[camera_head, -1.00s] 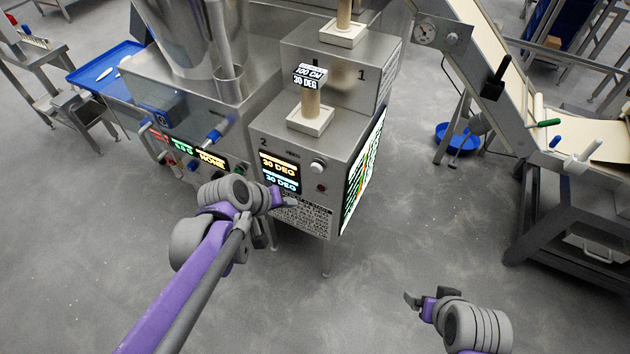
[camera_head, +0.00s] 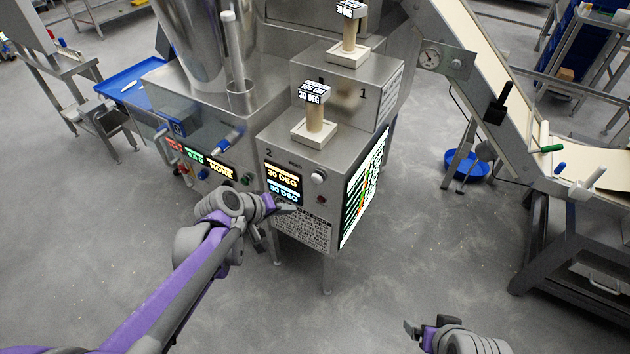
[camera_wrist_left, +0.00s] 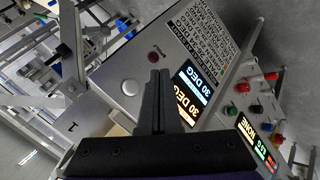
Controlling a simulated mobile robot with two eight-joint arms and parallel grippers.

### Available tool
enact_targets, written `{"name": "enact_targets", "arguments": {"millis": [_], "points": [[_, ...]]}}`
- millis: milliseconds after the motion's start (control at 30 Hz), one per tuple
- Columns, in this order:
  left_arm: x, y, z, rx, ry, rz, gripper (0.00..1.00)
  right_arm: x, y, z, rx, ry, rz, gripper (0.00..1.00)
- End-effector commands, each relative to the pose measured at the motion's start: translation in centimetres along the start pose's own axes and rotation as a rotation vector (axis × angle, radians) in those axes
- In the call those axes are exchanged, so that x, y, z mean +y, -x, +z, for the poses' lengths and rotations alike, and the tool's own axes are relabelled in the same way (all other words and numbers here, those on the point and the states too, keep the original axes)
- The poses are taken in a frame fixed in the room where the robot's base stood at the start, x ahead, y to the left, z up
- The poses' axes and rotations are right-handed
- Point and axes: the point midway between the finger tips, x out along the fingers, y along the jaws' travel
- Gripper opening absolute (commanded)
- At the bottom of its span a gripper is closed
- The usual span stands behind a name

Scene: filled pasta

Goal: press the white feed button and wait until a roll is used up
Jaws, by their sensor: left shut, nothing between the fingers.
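The white button (camera_head: 317,176) is on the front panel of the steel unit marked 2, right of two lit displays (camera_head: 282,179) reading 30 DEG. It also shows in the left wrist view (camera_wrist_left: 129,88), left of the fingertips. My left gripper (camera_head: 288,209) is shut and empty, in front of the panel, lower and left of the button. It also fills the middle of the left wrist view (camera_wrist_left: 160,80). Two tan cylinders, one on unit 2 (camera_head: 314,122) and one on unit 1 (camera_head: 349,45), stand on cream square bases. My right gripper (camera_head: 412,328) is partly cut off at the bottom edge.
A dark red button (camera_head: 320,198) sits just below the white one. Coloured knobs and another lit display (camera_head: 208,160) are on the machine left of unit 2. A conveyor (camera_head: 480,65) stands at the right. The floor in front is clear.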

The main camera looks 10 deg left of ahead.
Motion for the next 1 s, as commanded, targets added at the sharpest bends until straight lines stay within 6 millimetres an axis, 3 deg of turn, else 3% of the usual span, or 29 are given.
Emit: {"name": "enact_targets", "arguments": {"millis": [633, 1000], "points": [[3.8, -5.2, -3.7, -0.001, -0.001, 0.000, 0.00, 0.0, -0.3, 0.3, -0.002, 0.000, 0.000, 0.92], [4.5, -6.1, -4.4, 0.000, 0.000, 0.000, 0.00, 0.0, -0.3, 0.3, -0.002, 0.000, 0.000, 0.92]]}}
